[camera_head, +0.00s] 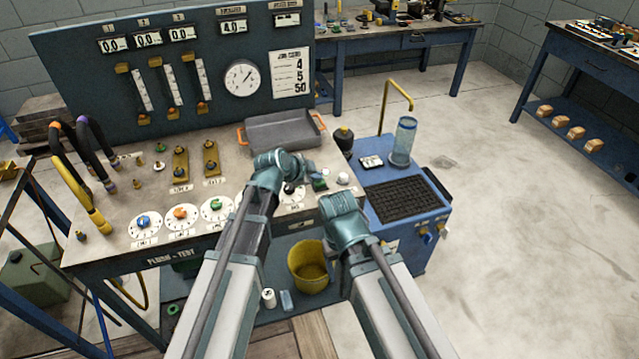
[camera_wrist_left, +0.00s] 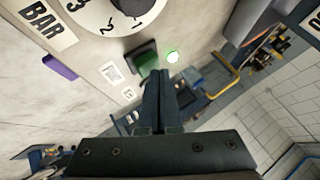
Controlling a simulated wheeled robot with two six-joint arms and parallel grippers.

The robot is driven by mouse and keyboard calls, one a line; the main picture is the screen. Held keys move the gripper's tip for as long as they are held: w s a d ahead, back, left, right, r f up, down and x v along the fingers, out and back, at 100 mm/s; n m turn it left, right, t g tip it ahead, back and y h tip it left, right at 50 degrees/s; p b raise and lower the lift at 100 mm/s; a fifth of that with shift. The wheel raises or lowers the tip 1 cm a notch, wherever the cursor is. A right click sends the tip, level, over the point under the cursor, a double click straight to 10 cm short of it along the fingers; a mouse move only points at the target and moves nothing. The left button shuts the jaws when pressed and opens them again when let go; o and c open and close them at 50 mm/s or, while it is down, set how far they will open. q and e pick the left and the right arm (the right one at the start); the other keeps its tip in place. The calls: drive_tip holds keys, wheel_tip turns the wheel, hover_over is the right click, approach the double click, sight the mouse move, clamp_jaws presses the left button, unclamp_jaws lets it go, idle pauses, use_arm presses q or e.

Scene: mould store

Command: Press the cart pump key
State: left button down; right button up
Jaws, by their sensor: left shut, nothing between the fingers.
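A green key (camera_head: 320,184) sits on the front right part of the bench top. It also shows in the left wrist view (camera_wrist_left: 147,58), with small labels beside it that I cannot read. A pale round lamp (camera_wrist_left: 172,56) is beside the key and looks lit greenish white. My left gripper (camera_head: 312,172) is by the key. In the left wrist view, its fingers (camera_wrist_left: 160,76) are together and empty, with the tips close to the key; I cannot tell if they touch it. My right gripper (camera_head: 345,208) is in front of the bench edge, its fingers hidden.
A dial marked BAR (camera_wrist_left: 108,12) lies near the key. A grey tray (camera_head: 283,131) stands behind my left gripper. The blue cart (camera_head: 405,231) stands right of the bench, with a clear cylinder (camera_head: 404,138) and yellow pipe. A yellow bucket (camera_head: 309,272) is below. Floor at right is clear.

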sight(316, 183)
use_arm(q)
drive_tip(key=shift+f, duration=0.2)
drive_tip(key=shift+r, duration=0.15)
drive_tip(key=shift+r+p, duration=0.8)
drive_tip(key=shift+r, duration=0.1)
wheel_tip(316, 183, up, 6)
drive_tip(key=p, duration=0.6)
